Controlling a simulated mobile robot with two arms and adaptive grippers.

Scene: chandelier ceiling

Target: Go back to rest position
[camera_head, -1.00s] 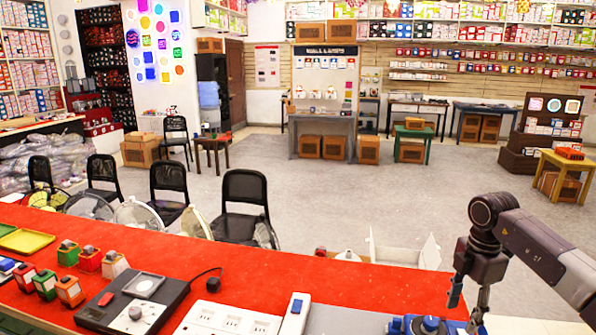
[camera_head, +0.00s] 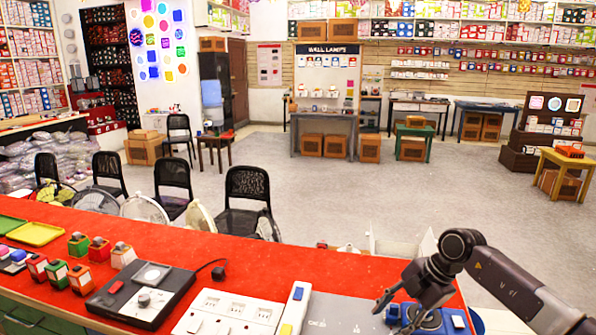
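My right gripper (camera_head: 394,314) is at the lower right, its arm coming in from the right edge. It hangs over a blue object (camera_head: 425,318) on a grey surface at the front of the red counter (camera_head: 290,270). Its fingers are spread apart and I see nothing held between them. Whether it touches the blue object I cannot tell. My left gripper is not in view.
On the counter stand a black panel (camera_head: 115,305) with a knob, a white socket strip (camera_head: 238,311), a white-and-blue switch (camera_head: 297,300), several small coloured blocks and a yellow tray (camera_head: 36,234). Black chairs (camera_head: 247,188) stand behind. The floor (camera_head: 330,195) beyond is mostly clear.

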